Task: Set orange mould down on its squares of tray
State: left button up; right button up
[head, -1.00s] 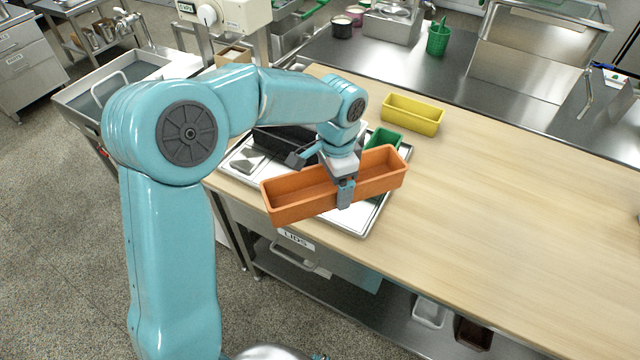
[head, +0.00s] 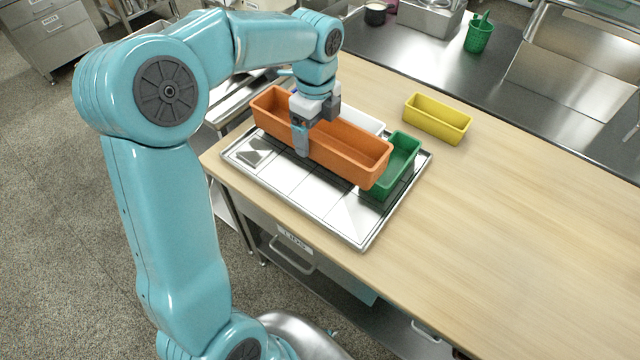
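The long orange mould (head: 345,155) is in the head view, over the back part of the metal tray (head: 345,232). My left gripper (head: 301,142) grips its near long wall close to the middle, one finger showing outside. The mould looks level and seems held above the tray, though the gap is hard to judge. The tray is marked in squares, and its front squares are bare. A green mould (head: 401,160) stands on the tray at the right, partly behind the orange one. A white mould (head: 362,120) shows behind the orange one, mostly hidden. My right gripper is out of view.
A yellow mould (head: 437,120) stands on the wooden worktop (head: 520,240), behind and right of the tray. A small metal piece (head: 252,152) lies at the tray's left corner. The worktop right of the tray is clear. A green container (head: 479,36) stands on the steel counter behind.

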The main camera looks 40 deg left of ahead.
pick_arm(q)
send_over(317, 193)
notch_tip(317, 193, down, 13)
jog(key=shift+f, duration=0.1)
notch_tip(317, 193, down, 4)
jog(key=shift+f, duration=0.1)
jog(key=shift+f+b, duration=0.1)
jog(key=shift+b, duration=0.25)
jog(key=o, duration=1.1)
jog(key=shift+r, duration=0.3)
notch_tip(317, 193, up, 12)
